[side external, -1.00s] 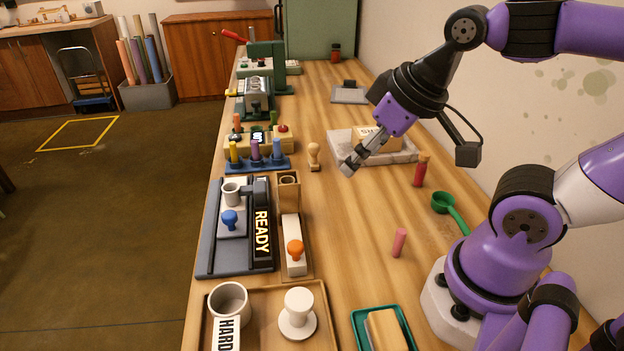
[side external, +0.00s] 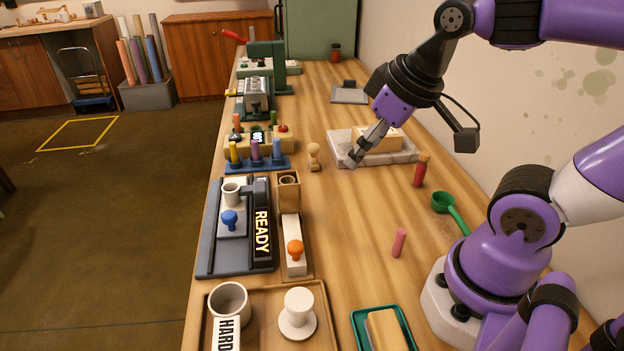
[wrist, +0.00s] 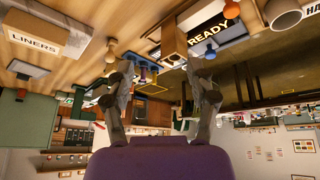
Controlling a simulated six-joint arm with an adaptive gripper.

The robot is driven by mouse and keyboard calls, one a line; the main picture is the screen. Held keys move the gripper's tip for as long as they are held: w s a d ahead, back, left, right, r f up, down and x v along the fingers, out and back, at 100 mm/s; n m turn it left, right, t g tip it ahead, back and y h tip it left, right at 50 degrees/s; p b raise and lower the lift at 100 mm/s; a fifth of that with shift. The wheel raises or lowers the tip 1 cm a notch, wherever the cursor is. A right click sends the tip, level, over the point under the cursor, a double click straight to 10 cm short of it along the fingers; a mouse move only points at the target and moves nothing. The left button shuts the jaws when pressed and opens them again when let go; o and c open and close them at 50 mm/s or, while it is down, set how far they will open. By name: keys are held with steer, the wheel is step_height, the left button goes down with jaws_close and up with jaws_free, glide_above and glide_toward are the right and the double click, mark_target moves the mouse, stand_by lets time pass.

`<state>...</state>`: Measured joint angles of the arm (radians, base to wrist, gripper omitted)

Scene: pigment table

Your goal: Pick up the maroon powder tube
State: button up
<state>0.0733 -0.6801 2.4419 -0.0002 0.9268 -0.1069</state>
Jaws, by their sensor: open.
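A dark red tube with an orange-brown top (side external: 420,170), the closest match to maroon, stands upright on the table to the right of the marble-like slab. My gripper (side external: 353,158) is open and empty, in the air near the slab's left end, to the left of the tube and apart from it. In the wrist view my two fingers (wrist: 158,72) are spread with nothing between them. I do not see the tube in the wrist view.
A block on the slab (side external: 345,151) reads LINERS in the wrist view (wrist: 35,32). A wooden stamp (side external: 314,157) stands left of my gripper. Bare table lies in front of the slab.

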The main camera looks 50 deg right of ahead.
steer(key=w+d+n+g+h, duration=0.1)
steer(key=d+g, duration=0.1)
steer(key=d, duration=0.6)
steer(key=n+g+y, duration=0.1)
steer(key=n+g, duration=0.2)
glide_above(425, 153)
step_height(425, 153, down, 3)
steer(key=shift+s+a+r, duration=0.1)
step_height(425, 153, down, 5)
steer(key=shift+s+r, duration=0.1)
steer(key=shift+f, duration=2.75)
jaws_close()
